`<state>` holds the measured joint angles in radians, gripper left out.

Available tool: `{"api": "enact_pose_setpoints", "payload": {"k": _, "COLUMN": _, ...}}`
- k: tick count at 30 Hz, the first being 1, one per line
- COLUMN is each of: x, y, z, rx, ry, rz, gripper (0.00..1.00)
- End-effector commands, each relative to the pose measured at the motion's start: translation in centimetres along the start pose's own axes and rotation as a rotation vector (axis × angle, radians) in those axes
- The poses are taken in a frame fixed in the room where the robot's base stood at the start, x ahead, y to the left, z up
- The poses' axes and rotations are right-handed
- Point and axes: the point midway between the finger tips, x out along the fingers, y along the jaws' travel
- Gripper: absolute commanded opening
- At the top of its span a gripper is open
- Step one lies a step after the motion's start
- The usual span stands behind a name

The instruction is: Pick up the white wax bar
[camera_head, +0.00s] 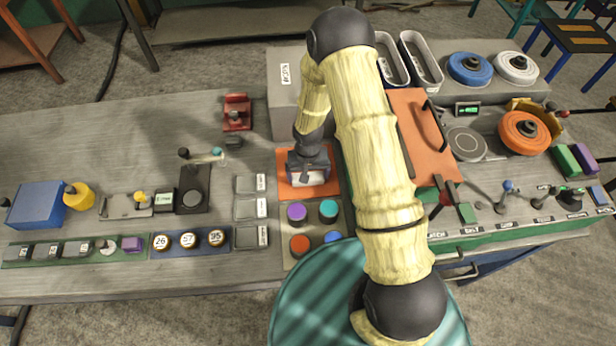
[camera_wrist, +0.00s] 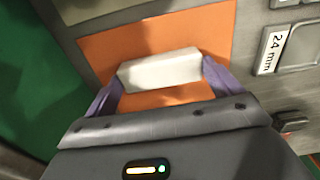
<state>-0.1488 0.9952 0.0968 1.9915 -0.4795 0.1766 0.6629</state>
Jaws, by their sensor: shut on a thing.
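The white wax bar (camera_wrist: 160,70) lies between the two purple fingers of my gripper (camera_wrist: 160,80) in the wrist view. The fingers touch its two short ends, so my gripper is shut on it. The bar is over an orange mat (camera_wrist: 203,30); I cannot tell whether it rests on the mat or is just above it. In the head view my gripper (camera_head: 309,177) points down over the same orange mat (camera_head: 290,190), and the bar is mostly hidden beneath it.
Purple (camera_head: 296,212), teal (camera_head: 328,210), orange and blue round pieces stand just in front of the mat. Grey labelled trays (camera_head: 248,209) lie to its left. A grey box (camera_head: 290,100) stands behind. My arm hides part of the bench to the right.

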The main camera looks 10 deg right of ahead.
Motion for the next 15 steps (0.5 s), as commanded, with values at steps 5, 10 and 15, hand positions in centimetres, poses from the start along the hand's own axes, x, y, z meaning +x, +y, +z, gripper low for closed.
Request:
{"api": "enact_pose_setpoints", "payload": {"k": 5, "x": -0.3, "y": 0.0, "z": -0.1, "rx": 0.000, "ry": 0.002, "rz": -0.001, "gripper": 0.68}}
{"api": "enact_pose_setpoints", "payload": {"k": 10, "x": -1.7, "y": 0.0, "z": -0.1, "rx": 0.000, "ry": 0.004, "rz": -0.001, "gripper": 0.68}}
{"api": "enact_pose_setpoints", "payload": {"k": 15, "x": -4.3, "y": 0.0, "z": -0.1, "rx": 0.001, "ry": 0.005, "rz": -0.001, "gripper": 0.68}}
